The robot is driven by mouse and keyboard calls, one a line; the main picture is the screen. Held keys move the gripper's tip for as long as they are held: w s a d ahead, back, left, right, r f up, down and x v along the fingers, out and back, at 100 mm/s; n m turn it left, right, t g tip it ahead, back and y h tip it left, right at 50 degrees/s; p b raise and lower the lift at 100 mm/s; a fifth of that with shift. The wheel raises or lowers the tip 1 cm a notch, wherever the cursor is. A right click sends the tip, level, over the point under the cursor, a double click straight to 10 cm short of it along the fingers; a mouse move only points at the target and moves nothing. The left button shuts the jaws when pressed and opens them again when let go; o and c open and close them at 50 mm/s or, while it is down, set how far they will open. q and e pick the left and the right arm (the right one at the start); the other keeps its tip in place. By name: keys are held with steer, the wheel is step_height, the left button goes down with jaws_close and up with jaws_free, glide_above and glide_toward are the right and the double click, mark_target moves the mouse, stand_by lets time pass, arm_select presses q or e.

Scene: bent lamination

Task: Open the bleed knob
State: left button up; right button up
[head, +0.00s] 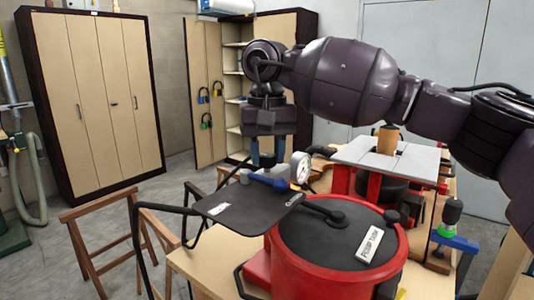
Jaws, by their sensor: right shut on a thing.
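My right gripper (267,161) points down from the arm reaching in from the right. Its fingers are shut on the bleed knob, which is mostly hidden between them. The knob sits on a blue fitting (268,182) beside a round white pressure gauge (300,168). The fitting is at the far edge of a dark flat plate (243,207) beside the red pump tank (330,252), which has a black lid and a white label. How far the knob is turned cannot be told. My left gripper is not in view.
A workbench (205,270) carries the tank. Behind it stands a red-framed machine with a light grey top (350,152). A wooden sawhorse (85,225) stands at the left. A closed cabinet (85,100) and an open cabinet (205,75) line the back wall.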

mark_target(267, 156)
steer(key=shift+r, duration=0.1)
steer(key=o, duration=0.9)
step_height(267, 156, up, 11)
steer(key=shift+f, duration=0.15)
stand_by(0.4)
